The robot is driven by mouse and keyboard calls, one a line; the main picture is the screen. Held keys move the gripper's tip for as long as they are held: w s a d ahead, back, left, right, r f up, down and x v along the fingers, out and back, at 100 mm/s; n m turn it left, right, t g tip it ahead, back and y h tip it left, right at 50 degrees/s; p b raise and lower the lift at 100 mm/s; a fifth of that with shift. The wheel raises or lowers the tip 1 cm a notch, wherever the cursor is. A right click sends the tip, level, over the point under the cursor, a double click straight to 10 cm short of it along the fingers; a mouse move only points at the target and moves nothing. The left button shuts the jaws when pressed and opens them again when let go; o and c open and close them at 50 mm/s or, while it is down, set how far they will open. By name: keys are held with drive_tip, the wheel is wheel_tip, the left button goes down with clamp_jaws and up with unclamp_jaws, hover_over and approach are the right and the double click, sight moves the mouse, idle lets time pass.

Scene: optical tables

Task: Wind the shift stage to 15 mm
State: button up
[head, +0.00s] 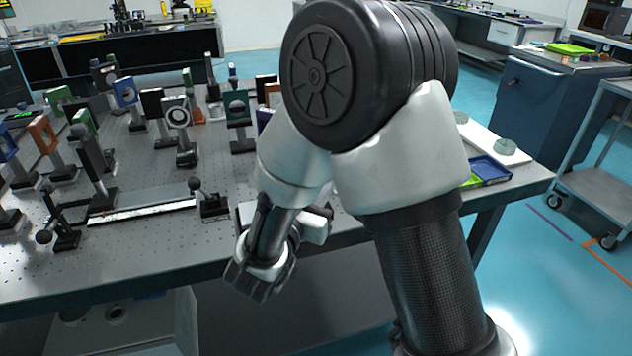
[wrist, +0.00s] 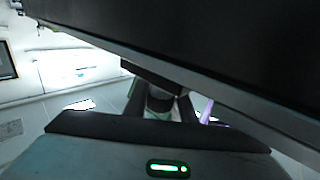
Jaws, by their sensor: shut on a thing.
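My gripper (wrist: 161,110) shows in the wrist view with its two dark fingers close together around a small pale, rounded part (wrist: 160,98). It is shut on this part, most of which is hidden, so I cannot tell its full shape. In the head view my wrist is at the table's front edge, and the fingertips are hidden. A pale block (head: 245,211) shows partly behind my wrist; I cannot tell whether it is the shift stage. No millimetre reading is legible.
The optical table (head: 150,255) carries several mounted optics at the back left. A long rail (head: 140,212) with a white strip lies at left, with a ball-topped post (head: 196,186) near its end. A blue tray (head: 490,170) lies at right. A grey trolley (head: 605,178) stands beyond.

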drive_tip(key=shift+s+d+m+g+h, duration=0.15)
drive_tip(key=shift+m+g+h, duration=0.35)
drive_tip(key=shift+h, duration=0.25)
drive_tip(key=shift+d+m+g+h, duration=0.1)
drive_tip(key=shift+m+g+h, duration=0.3)
drive_tip(key=shift+m+h, duration=0.3)
drive_tip(key=shift+d, duration=0.1)
drive_tip(key=o, duration=1.1)
drive_tip(key=shift+c, duration=0.2)
drive_tip(key=shift+s, duration=0.1)
drive_tip(key=p+v, duration=0.2)
drive_tip(key=v, duration=1.5)
drive_tip(key=shift+a+p, duration=0.3)
drive_tip(key=shift+p, duration=0.1)
